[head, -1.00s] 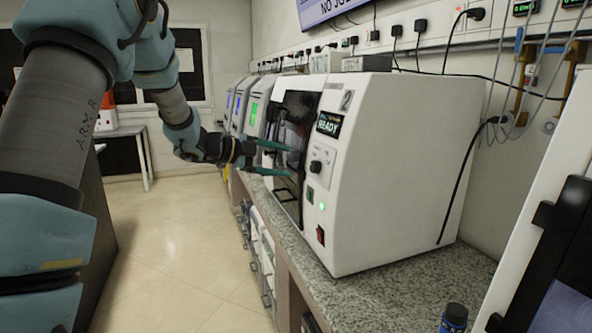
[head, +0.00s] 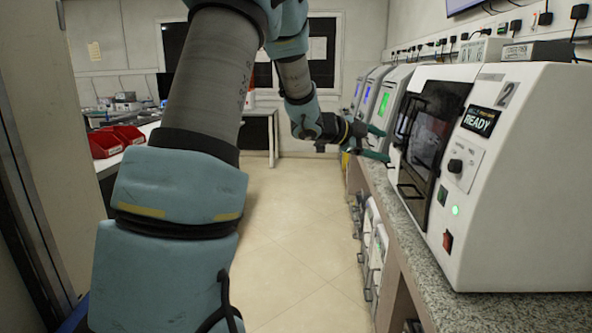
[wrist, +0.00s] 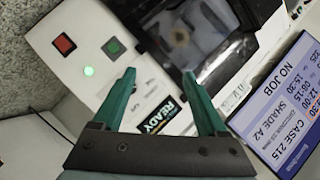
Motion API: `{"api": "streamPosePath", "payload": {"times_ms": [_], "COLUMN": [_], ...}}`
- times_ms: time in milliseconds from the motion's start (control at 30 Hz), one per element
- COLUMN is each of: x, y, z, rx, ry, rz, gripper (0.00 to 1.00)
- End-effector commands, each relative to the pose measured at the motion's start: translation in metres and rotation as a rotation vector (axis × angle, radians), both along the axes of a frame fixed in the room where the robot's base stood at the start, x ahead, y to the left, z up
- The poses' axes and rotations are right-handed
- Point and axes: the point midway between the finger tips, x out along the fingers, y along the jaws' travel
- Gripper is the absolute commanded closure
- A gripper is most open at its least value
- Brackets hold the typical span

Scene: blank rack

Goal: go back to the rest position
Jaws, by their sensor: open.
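My gripper (head: 380,145) is at the end of my outstretched arm, in front of the white machine with the READY display (head: 500,190) and to the left of its dark door. Its two green fingers are apart, with nothing between them. In the wrist view my gripper (wrist: 160,95) is also open and empty. The machine (wrist: 75,20) lies beyond the fingers there, with its red and green buttons and dark window. I cannot tell the exact gap between the fingers and the machine.
The machine stands on a granite counter (head: 455,270), with similar machines (head: 392,95) farther along it. Red bins (head: 105,142) sit on a bench at the left. The tiled floor (head: 300,250) between is clear. A screen (wrist: 285,110) shows in the wrist view.

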Motion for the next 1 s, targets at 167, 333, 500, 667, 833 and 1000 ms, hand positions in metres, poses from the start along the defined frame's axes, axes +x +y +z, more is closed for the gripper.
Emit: {"api": "streamPosePath", "payload": {"times_ms": [167, 333, 500, 667, 833, 1000], "x": [0.029, -0.015, -0.103, -0.18, -0.219, -0.224], "y": [0.122, 0.228, 0.296, 0.318, 0.321, 0.32], "z": [-0.029, -0.075, -0.118, -0.139, -0.146, -0.147], "rx": [0.039, 0.083, 0.121, 0.146, 0.156, 0.158], "ry": [0.25, 0.554, 0.896, 1.166, 1.311, 1.33], "rz": [0.598, 1.055, 1.408, 1.606, 1.688, 1.698], "gripper": [0.25, 0.25, 0.25, 0.25, 0.25, 0.25]}}
